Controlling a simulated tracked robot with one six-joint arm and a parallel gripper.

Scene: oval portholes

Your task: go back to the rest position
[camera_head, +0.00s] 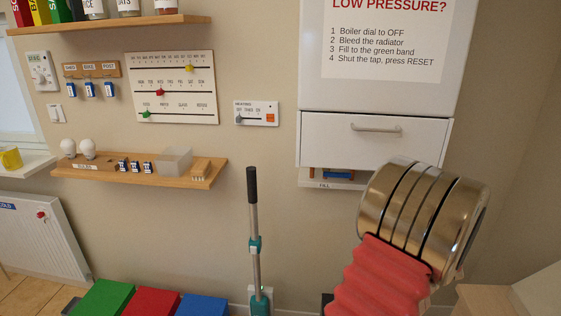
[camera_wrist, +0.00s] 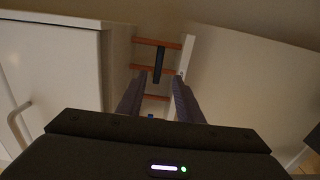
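My gripper (camera_wrist: 158,84) shows in the wrist view as two dark fingers with a clear gap between them. It is open, and nothing is visibly held. Beyond the fingers are wooden rails (camera_wrist: 150,43) with a dark upright bar (camera_wrist: 159,64), and a small blue spot lies low between the fingers. A white panel with a handle (camera_wrist: 18,112) is at the left of the wrist view. In the head view my arm, with metal rings and red bellows, covers the lower right, and the gripper itself is hidden.
A wall shelf (camera_head: 100,174) holds bulbs and small blue items. An upright black-handled pole (camera_head: 253,215) stands mid-view, near green, red and blue boxes (camera_head: 150,302). Bare wall lies between.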

